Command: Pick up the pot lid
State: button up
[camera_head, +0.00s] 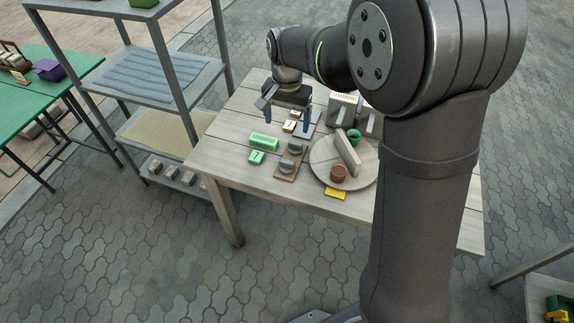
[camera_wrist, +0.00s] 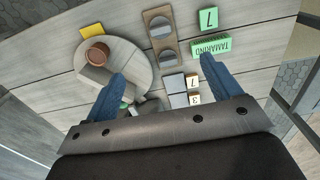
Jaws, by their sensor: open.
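A round, pale wooden disc (camera_head: 364,173) with an upright bar (camera_head: 348,155) across it lies on the table; it looks most like the pot lid. In the wrist view the disc (camera_wrist: 136,65) is left of centre, partly behind the left finger. My gripper (camera_head: 287,122) is open and empty above the table, left of and behind the disc.
Beside the disc are a brown board (camera_head: 278,177) with two grey rounded pieces, green blocks (camera_head: 264,142), a yellow block (camera_head: 335,194) and a green cup (camera_head: 354,135). Grey-white boxes (camera_head: 343,105) stand behind. A metal shelf (camera_head: 165,85) is left of the table. The table's front left is clear.

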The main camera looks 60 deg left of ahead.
jog(key=shift+c, duration=0.9)
send_over(287, 162)
jog(key=f, duration=1.3)
jog(key=shift+s, duration=0.25)
jog(key=shift+w+f, duration=0.2)
jog(key=shift+f, duration=2.45)
jog(key=shift+c, duration=0.4)
jog(key=c, duration=1)
